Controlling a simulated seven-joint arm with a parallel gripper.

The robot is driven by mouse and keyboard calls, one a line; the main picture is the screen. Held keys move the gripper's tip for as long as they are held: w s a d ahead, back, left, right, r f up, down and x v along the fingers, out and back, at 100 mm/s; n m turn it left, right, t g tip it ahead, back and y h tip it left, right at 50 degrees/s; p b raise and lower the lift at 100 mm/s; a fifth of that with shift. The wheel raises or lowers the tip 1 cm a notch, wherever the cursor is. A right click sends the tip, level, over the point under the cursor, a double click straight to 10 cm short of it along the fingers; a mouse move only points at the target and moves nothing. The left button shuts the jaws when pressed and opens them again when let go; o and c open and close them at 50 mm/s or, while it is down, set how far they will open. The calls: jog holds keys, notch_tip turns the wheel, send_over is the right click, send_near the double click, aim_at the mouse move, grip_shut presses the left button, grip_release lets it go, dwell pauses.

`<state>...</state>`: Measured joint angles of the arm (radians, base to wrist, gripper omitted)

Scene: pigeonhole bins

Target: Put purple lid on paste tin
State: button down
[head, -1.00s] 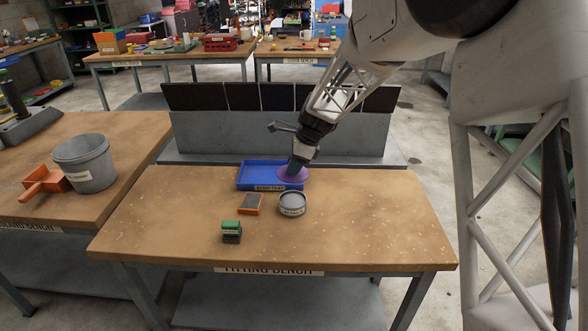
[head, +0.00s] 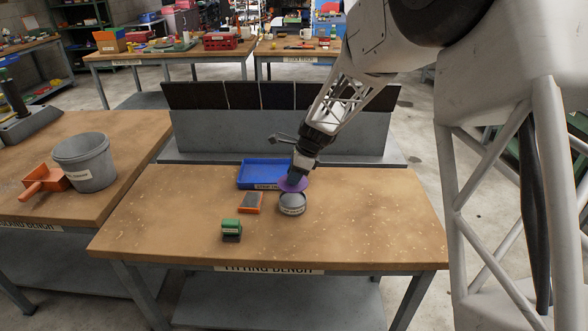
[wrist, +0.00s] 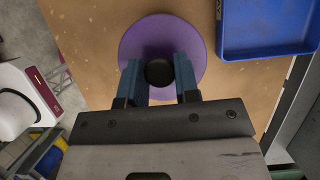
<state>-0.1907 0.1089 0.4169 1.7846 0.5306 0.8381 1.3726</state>
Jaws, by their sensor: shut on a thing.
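The purple lid (head: 293,185) is a round disc with a dark knob (wrist: 159,73). My gripper (wrist: 160,74) is shut on that knob, and the lid (wrist: 162,32) spreads out below the fingers in the wrist view. The paste tin (head: 292,206) is a round grey tin with a label, standing on the fitting bench. In the head view the lid is over the back part of the tin and looks slightly tilted. I cannot tell whether it touches the rim. The tin is hidden behind the lid in the wrist view.
A blue tray (head: 258,171) stands behind and left of the tin. An orange block with a grey top (head: 250,203) and a green-and-black block (head: 231,230) lie to the left. A grey partition (head: 270,128) stands behind the bench. The bench's right side (head: 380,215) is clear.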

jog(key=shift+f, duration=1.8)
jog(key=shift+f, duration=1.1)
jog(key=c, duration=1.2)
grip_release()
jog(key=shift+o, duration=0.2)
jog(key=o, duration=0.6)
jog(key=shift+c, duration=0.2)
jog(key=shift+v, duration=3.95)
jog(key=shift+r, duration=0.1)
